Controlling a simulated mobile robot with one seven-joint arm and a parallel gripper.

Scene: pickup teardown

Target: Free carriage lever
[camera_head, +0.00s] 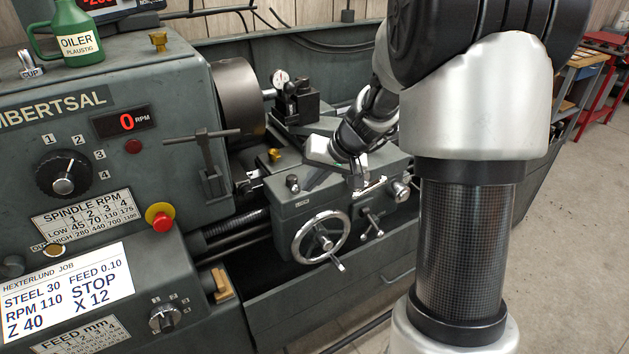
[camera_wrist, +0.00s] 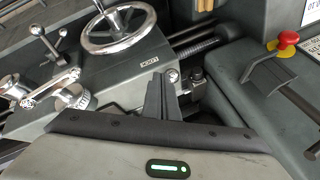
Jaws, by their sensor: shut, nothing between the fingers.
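The lathe carriage (camera_head: 318,207) is a grey block with a handwheel (camera_head: 320,238) on its front. A short lever (camera_head: 372,222) sits right of the wheel; this ball-ended lever also shows in the wrist view (camera_wrist: 46,42). Contact cannot be told. Which part is the carriage lever is unclear.
The chuck (camera_head: 238,90) and tool post (camera_head: 296,100) stand behind the carriage. A red stop button (camera_head: 161,219) and a T-shaped lever (camera_head: 205,150) are on the headstock at left. A green oiler (camera_head: 80,38) stands on top. The floor at right is open.

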